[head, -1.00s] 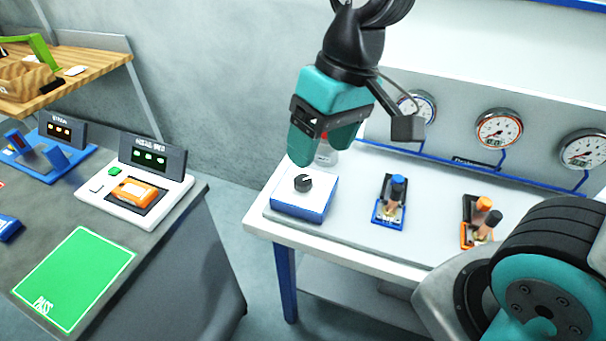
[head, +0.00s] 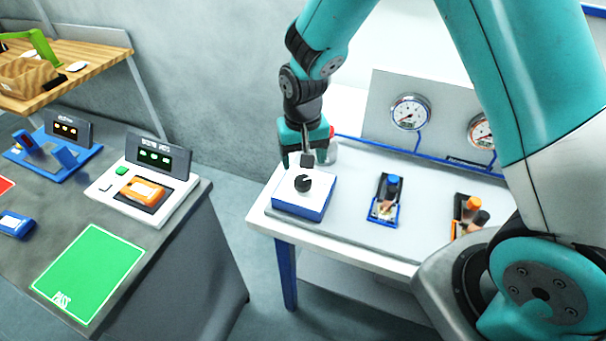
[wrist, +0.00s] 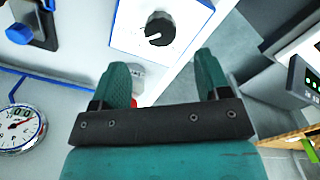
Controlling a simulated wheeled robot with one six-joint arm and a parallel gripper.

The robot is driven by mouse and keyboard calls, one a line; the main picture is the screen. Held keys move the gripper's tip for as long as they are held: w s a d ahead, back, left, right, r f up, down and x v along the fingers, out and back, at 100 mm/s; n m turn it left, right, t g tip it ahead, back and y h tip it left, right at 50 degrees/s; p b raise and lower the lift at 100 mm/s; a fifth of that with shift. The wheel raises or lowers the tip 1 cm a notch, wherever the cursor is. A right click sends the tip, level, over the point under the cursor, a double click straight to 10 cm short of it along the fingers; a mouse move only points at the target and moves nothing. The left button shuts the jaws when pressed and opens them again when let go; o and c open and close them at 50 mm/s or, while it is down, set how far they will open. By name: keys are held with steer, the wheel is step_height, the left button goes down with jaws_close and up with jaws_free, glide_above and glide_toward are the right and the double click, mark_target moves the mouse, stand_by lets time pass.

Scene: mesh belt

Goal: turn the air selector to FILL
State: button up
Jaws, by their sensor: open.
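The air selector is a white-topped blue box (head: 315,206) at the left end of the white bench. It carries a black round knob (head: 303,184) with a white pointer mark. In the wrist view the knob (wrist: 160,29) lies beyond the fingertips, roughly midway between them, with printed marks around it too small to read. My gripper (head: 303,160) is just above and behind the knob in the head view, pointing down. In the wrist view its two teal fingers (wrist: 161,72) are apart with nothing between them. The knob stands clear of both fingers.
A red-capped bottle (head: 331,148) stands close behind my gripper. A blue-handled valve (head: 386,200) and an orange-handled valve (head: 468,215) are to the right on the bench. Gauges (head: 410,112) line the back panel. A grey table (head: 185,255) with a green PASS mat (head: 88,272) stands at left.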

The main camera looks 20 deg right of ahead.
mark_target(303, 181)
step_height(303, 181, down, 8)
steer(key=shift+r+p, duration=0.25)
steer(key=shift+p, duration=0.55)
steer(key=c, duration=0.9)
